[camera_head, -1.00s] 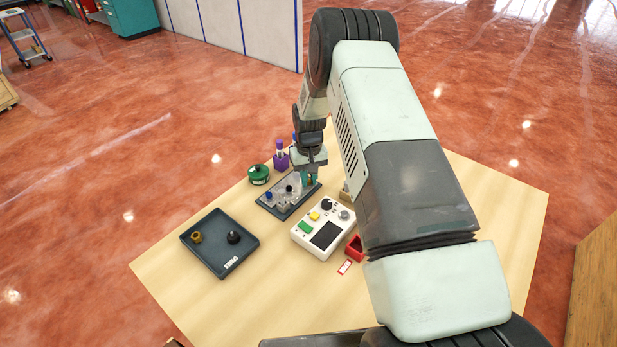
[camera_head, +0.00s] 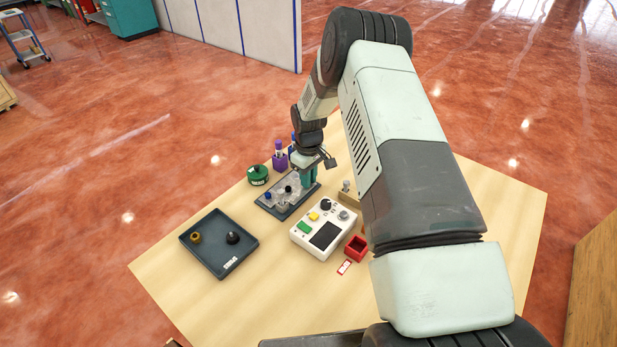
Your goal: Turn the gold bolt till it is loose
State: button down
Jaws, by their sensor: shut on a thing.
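My gripper (camera_head: 309,178) points down over the right back corner of the dark dispenser base plate (camera_head: 268,210). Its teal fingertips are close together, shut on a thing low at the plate. That thing is hidden by the fingers; its place fits the gold bolt, but I cannot see the bolt itself. On the plate, left of my gripper, are clear parts, one with a blue top (camera_head: 268,196) and one with a black top (camera_head: 288,189). A brass-coloured round piece (camera_head: 195,238) lies in the dark tray (camera_head: 208,262) at the left.
A black knob-like piece (camera_head: 233,238) is also in the tray. A white control box (camera_head: 304,242) with buttons stands in front of the plate, and a red open box (camera_head: 356,248) beside it. A green round container (camera_head: 258,175) and a purple holder (camera_head: 280,162) stand behind.

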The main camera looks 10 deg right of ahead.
dwell(0.3)
jog(key=c, duration=1.1)
grip_release()
jog(key=shift+o, duration=0.2)
jog(key=shift+r, duration=0.1)
notch_tip(320, 180, up, 11)
